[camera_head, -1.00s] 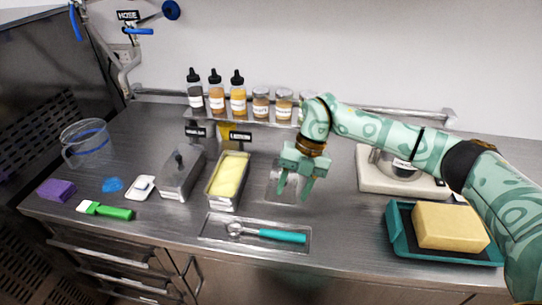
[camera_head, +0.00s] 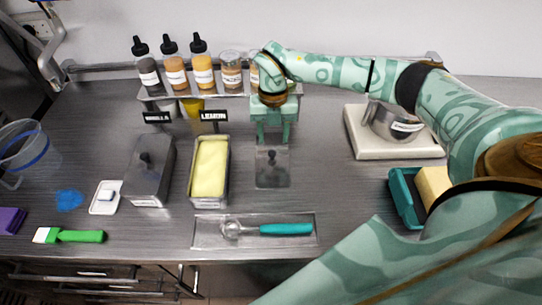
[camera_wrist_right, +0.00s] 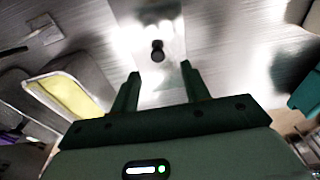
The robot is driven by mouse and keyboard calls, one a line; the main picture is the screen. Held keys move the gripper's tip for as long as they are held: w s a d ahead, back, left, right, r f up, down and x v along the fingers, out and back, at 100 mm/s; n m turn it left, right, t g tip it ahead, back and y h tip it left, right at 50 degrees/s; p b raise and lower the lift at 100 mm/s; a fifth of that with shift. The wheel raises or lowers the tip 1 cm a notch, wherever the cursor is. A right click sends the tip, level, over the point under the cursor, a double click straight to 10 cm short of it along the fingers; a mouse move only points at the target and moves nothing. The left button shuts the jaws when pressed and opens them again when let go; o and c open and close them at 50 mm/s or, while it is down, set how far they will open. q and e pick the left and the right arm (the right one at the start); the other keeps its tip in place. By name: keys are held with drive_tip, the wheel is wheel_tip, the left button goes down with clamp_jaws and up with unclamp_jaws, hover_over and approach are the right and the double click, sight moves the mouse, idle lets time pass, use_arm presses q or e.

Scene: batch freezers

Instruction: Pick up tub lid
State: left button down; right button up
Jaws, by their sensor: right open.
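The tub lid (camera_head: 272,178) is a flat metal plate with a black knob. It lies on the steel counter, right of the open tub (camera_head: 194,185) of pale yellow ice cream. In the right wrist view the lid's black knob (camera_wrist_right: 157,50) shows just beyond the fingertips, roughly between their lines; the plate is washed out by glare. My right gripper (camera_head: 273,138) is open and empty, pointing down at the lid's far edge; it also shows in the right wrist view (camera_wrist_right: 160,71). I cannot tell its height above the lid. My left gripper is not in view.
A lidded metal tub (camera_head: 150,184) stands left of the open tub. A scoop with a teal handle (camera_head: 286,229) lies in a shallow tray in front. A bottle shelf (camera_head: 215,97) is behind; a white scale (camera_head: 360,140) with a bowl and a teal tray (camera_head: 403,198) are right.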

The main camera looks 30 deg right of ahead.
sight(272, 152)
drive_tip(key=f, duration=0.6)
drive_tip(key=shift+s+a+f+b, duration=0.15)
drive_tip(key=shift+a+f+b, duration=0.1)
drive_tip(key=shift+b, duration=0.15)
drive_tip(key=shift+r, duration=0.15)
clamp_jaws()
